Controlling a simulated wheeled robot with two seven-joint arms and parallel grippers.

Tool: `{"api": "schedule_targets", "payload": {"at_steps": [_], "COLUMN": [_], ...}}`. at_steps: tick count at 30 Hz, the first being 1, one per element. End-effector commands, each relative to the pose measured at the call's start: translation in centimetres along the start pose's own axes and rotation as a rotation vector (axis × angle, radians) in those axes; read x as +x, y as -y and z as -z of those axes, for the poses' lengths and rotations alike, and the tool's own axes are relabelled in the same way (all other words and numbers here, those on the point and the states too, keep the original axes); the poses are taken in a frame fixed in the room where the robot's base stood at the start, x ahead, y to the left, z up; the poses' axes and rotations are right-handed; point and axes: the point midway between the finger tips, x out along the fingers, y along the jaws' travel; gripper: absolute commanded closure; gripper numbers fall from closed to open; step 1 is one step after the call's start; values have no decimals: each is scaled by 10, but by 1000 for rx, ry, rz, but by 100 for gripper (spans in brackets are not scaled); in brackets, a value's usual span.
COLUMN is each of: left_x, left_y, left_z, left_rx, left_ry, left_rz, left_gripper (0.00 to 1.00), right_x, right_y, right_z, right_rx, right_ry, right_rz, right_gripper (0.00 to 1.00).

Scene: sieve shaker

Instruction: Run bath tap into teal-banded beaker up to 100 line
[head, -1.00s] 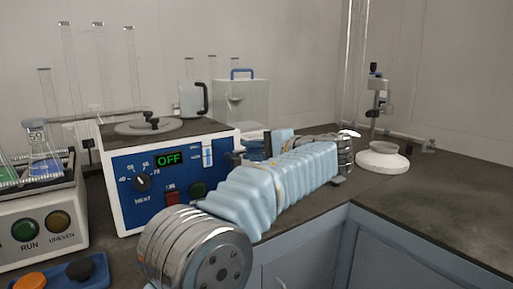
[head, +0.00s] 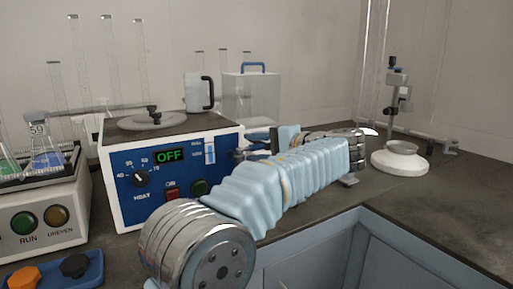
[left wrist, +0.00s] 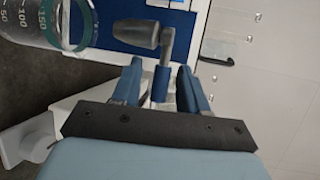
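The bath (head: 125,180) is a white box with a blue front and a green OFF display in the head view. Its tap (left wrist: 140,34) shows in the left wrist view as a grey metal piece with a bent stem and a blue-tipped lever (left wrist: 161,82). The teal-banded beaker (left wrist: 62,22) is at the top left there, with marks 50, 100 and 150; its water level cannot be made out. My left gripper (left wrist: 158,75) is open, its blue fingers on either side of the lever with gaps. In the head view, my left gripper (head: 262,141) is beside the bath's right side; my arm hides the beaker.
A shaker box (head: 40,215) with flasks stands left of the bath. A blue tray (head: 50,274) with an orange and a black knob lies in front. A clear container (head: 250,98) and a white jug (head: 198,92) stand behind. A white round-based stand (head: 400,160) is at right.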

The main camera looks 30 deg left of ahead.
Motion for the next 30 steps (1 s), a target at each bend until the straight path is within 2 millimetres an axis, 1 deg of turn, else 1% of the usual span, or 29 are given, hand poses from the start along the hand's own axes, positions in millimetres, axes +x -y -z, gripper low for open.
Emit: {"api": "schedule_targets", "payload": {"at_steps": [6,8,10,14,18,21,24,27,30], "left_x": [-1,-4,-12,-38,-75,-98,-117,-130,-136], "left_y": [0,0,0,1,1,1,1,1,0], "left_z": [0,0,1,1,1,1,1,1,0], "left_rx": [-1,-1,-1,-2,0,-1,-1,0,0], "left_ry": [0,-2,-3,-3,-4,-3,-2,-1,0], "left_rz": [0,0,1,2,2,2,2,1,0], "left_gripper": [57,57,57,57,57,57,57,57,57], "right_x": [0,0,0,-1,-3,-5,-6,-8,-8], "right_y": [0,0,0,0,1,2,3,4,4], "right_z": [0,0,0,0,0,0,0,0,0], "right_rx": [0,0,0,0,0,-1,-1,-1,-1], "right_ry": [0,0,0,0,0,0,0,1,1], "right_rz": [0,0,0,0,0,0,1,1,1], "right_gripper": [57,57,57,57,57,57,57,57,57]}}
